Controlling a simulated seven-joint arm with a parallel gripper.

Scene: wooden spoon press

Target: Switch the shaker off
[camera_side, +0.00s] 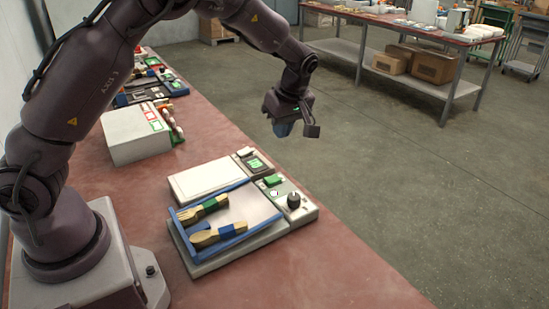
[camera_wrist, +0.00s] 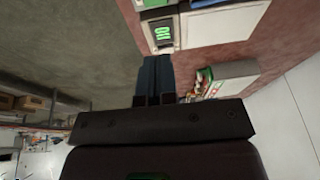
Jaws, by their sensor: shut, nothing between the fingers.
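The shaker (camera_side: 215,258) is a pale box on the table with a blue-edged tray (camera_side: 262,213) on top. Its panel at the right end has a green switch (camera_side: 274,181) and a black knob (camera_side: 294,200). Whether the switch is on or off is too small to tell. A green-banded wooden fork (camera_side: 203,208) and a blue-banded wooden spoon (camera_side: 218,235) lie on the tray. My gripper (camera_side: 283,130) hangs in the air above and behind the panel, apart from it. Its blue fingers are shut and empty in the wrist view (camera_wrist: 157,62).
A white-plated scale (camera_side: 205,178) with a lit green display (camera_side: 256,164) stands just behind the shaker; the display shows in the wrist view (camera_wrist: 162,34). A white box (camera_side: 135,138) stands farther back. The red table (camera_side: 330,270) is clear at right front.

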